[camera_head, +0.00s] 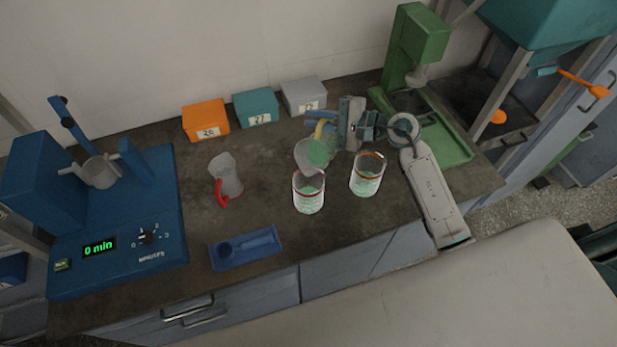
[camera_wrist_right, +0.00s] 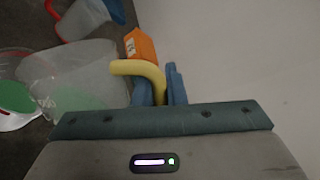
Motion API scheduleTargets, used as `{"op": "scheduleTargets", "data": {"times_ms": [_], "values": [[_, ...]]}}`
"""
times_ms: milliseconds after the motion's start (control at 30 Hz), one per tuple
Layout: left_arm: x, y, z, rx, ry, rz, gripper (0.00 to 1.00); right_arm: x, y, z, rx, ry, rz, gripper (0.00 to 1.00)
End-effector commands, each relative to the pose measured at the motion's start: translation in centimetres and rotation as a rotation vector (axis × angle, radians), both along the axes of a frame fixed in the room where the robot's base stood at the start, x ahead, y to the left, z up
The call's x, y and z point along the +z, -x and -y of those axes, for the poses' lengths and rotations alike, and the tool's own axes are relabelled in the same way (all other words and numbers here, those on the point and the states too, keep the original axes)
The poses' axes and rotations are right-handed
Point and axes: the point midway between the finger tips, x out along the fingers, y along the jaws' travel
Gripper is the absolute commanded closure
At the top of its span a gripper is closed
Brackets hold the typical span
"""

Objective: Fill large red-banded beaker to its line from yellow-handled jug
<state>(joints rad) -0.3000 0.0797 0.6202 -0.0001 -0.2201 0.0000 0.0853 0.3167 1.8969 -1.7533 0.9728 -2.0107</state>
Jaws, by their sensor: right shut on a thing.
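The yellow-handled jug (camera_head: 308,157) is clear, holds green liquid and is tilted left over a red-banded beaker (camera_head: 309,196). That beaker has green contents; a second red-banded beaker (camera_head: 367,178) with green contents stands to its right. I cannot tell surely which is larger. My right gripper (camera_head: 334,128) is shut on the jug's yellow handle. In the right wrist view, the blue fingers (camera_wrist_right: 160,88) grip the handle (camera_wrist_right: 140,69), and the jug body (camera_wrist_right: 75,75) leans toward a beaker (camera_wrist_right: 12,120) at the left edge. Whether liquid is flowing is unclear. My left gripper is out of view.
A red-handled jug (camera_head: 228,176) stands left of the beakers. A blue tray (camera_head: 225,262) lies in front, and a blue shaker machine (camera_head: 150,200) is at left. Orange (camera_head: 205,119), teal (camera_head: 255,107) and grey (camera_head: 304,95) boxes line the back. A green stand (camera_head: 440,145) is at right.

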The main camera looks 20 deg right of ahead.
Motion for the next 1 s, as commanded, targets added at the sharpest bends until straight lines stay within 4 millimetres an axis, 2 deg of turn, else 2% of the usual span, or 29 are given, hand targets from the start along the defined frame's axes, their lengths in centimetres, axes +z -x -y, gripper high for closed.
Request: {"op": "scheduleTargets", "data": {"times_ms": [1000], "values": [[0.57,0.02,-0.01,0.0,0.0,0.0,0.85,0.3,0.35,-0.37,0.0,0.033,0.038,1.0]]}}
